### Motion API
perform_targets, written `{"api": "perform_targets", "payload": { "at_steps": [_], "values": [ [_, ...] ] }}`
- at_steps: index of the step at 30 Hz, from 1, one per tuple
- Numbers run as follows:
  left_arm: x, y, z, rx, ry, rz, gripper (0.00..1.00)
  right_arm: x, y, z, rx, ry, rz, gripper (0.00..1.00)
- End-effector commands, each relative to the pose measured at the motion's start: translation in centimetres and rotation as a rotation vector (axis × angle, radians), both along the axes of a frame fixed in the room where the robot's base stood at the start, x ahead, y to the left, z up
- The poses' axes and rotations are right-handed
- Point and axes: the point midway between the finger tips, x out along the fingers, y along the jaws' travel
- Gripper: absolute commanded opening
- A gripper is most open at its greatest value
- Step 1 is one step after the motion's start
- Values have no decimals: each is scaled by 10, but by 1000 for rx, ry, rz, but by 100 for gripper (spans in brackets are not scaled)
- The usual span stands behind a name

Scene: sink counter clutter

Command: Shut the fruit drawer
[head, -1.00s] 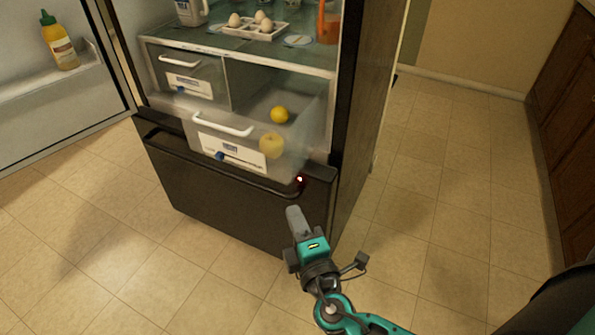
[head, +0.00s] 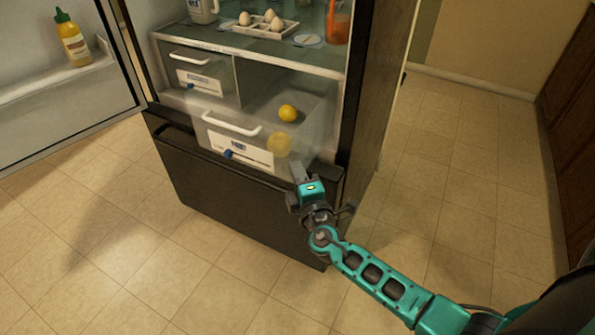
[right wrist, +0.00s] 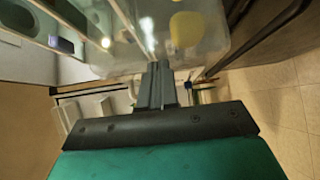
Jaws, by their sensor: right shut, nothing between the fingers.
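The fruit drawer (head: 222,140) is a clear bin with a white handle and a white label, pulled out from the lower right of the fridge. A lemon (head: 288,113) and a yellow, apple-like fruit (head: 279,144) lie inside it. My right gripper (head: 298,172) is shut and empty, with its fingertips at the right end of the drawer's front. In the right wrist view its closed fingers (right wrist: 158,75) point at the clear drawer wall, with the yellow fruit (right wrist: 186,29) behind it. I cannot tell whether they touch. My left gripper is not in view.
A second clear drawer (head: 200,75) to the left is pushed in. The open fridge door (head: 60,110) holds a mustard bottle (head: 72,42). Eggs in a tray (head: 262,30) stand on the shelf above. The floor (head: 440,200) at right is clear.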

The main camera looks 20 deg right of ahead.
Motion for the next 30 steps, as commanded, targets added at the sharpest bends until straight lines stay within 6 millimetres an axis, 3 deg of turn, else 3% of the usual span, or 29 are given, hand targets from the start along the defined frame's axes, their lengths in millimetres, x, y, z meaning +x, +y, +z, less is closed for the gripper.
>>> {"api": "perform_targets", "payload": {
  "at_steps": [8,14,21,30],
  "values": [
    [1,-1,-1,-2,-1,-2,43,1,-1,0,-1,0,0,0],
    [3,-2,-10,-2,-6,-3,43,10,-13,-2,0,-2,0,0],
    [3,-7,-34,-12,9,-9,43,41,-52,-5,-3,-6,-2,0],
    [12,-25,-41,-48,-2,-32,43,83,-106,-4,-3,-5,-2,0]
  ]
}}
